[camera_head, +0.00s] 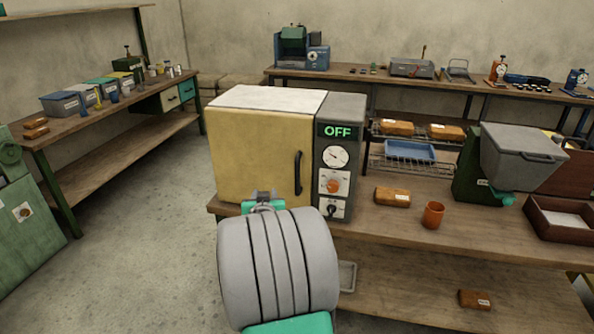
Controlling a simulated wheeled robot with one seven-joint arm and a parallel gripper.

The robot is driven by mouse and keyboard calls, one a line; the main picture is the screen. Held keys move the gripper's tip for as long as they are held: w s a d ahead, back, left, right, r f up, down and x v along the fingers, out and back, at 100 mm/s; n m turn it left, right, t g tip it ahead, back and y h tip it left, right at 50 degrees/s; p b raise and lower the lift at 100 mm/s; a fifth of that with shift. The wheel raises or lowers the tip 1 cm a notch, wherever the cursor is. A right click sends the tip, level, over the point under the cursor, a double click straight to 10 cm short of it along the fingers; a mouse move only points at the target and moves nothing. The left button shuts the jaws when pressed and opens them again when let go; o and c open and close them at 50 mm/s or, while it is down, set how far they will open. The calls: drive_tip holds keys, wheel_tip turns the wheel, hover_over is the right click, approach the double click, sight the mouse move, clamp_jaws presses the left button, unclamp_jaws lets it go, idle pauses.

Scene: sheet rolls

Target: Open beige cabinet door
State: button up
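The beige cabinet (252,145) stands on the wooden workbench in the middle of the head view. Its yellowish door faces me and looks shut, with a dark vertical handle (298,173) near its right edge. A grey control panel (338,160) on its right shows OFF, above a dial and knobs. My arm rises from below, and its thick grey link covers part of the view. My gripper (264,198) shows only as a small grey and teal part in front of the door's lower edge, left of and below the handle. Its fingers are mostly hidden.
Open floor (135,225) lies to the left, before another bench (110,115).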

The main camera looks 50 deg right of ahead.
sight(297, 173)
drive_tip(key=s+d+r+m+h, duration=0.15)
drive_tip(key=s+d+h, duration=0.3)
drive_tip(key=d, duration=0.45)
drive_tip(key=shift+y, duration=0.35)
drive_tip(key=p+x, duration=0.1)
drive_tip(key=x, duration=0.5)
drive_tip(key=shift+w+d+p, duration=0.15)
drive_tip(key=shift+d+p, duration=0.15)
drive_tip(key=shift+p, duration=0.05)
clamp_jaws()
